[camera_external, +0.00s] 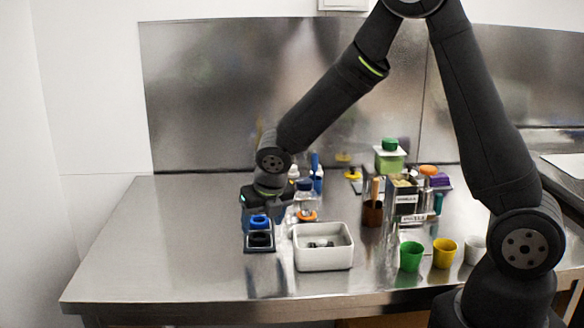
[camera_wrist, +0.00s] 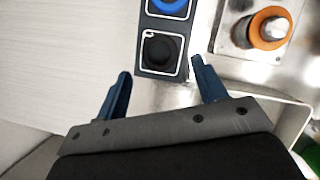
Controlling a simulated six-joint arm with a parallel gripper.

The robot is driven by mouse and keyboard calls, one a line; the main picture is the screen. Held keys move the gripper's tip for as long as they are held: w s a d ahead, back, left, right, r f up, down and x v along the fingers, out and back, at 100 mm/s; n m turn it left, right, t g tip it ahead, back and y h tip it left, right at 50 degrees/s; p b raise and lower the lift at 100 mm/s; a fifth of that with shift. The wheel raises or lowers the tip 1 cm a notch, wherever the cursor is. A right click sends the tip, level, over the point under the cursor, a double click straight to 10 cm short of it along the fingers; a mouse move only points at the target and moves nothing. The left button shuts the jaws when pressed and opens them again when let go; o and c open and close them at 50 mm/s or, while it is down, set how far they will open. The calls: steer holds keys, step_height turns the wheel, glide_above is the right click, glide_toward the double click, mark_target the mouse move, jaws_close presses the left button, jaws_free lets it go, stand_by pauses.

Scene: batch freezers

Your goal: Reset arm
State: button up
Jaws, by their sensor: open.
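My gripper (camera_wrist: 160,72) is open, with its two blue fingers spread and nothing between them in the wrist view. In the wrist view the holder (camera_wrist: 143,72) lies just beyond the fingertips, with the black ring nearer and the blue ring farther. I cannot tell the exact height of my fingertips above the holder.
A white bin (camera_external: 322,265) with small dark items stands right of the holder. Green (camera_external: 410,258), yellow (camera_external: 444,254) and white (camera_external: 475,250) cups stand at the front right. Bottles and boxes crowd the middle back. The steel table's left side (camera_external: 150,250) is clear.

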steer(key=v, duration=0.8)
steer(key=x, duration=1.2)
steer(key=shift+f, duration=0.25)
step_height(320, 180, up, 5)
steer(key=shift+a+f, duration=0.1)
steer(key=w+d+r+m+h, duration=0.2)
steer(key=d+r+m, duration=0.1)
steer(key=d+m, duration=0.3)
steer(key=w+d+r+m+g+h, duration=0.1)
steer(key=w+d+r+m, duration=0.1)
steer(key=d+m, duration=0.4)
steer(key=w+d+r+m+g+h, duration=0.1)
steer(key=d+r+m, duration=0.3)
steer(key=d, duration=0.6)
steer(key=shift+w+r+m+h, duration=0.3)
steer(key=shift+w+m+h, duration=0.5)
steer(key=shift+w+m, duration=0.1)
steer(key=shift+d, duration=0.1)
steer(key=s+a+f+n+t+y, duration=0.2)
steer(key=a+n, duration=0.5)
steer(key=n, duration=0.5)
steer(key=shift+a+f+n+y, duration=0.3)
steer(key=shift+a+f+y, duration=0.1)
steer(key=shift+y, duration=0.4)
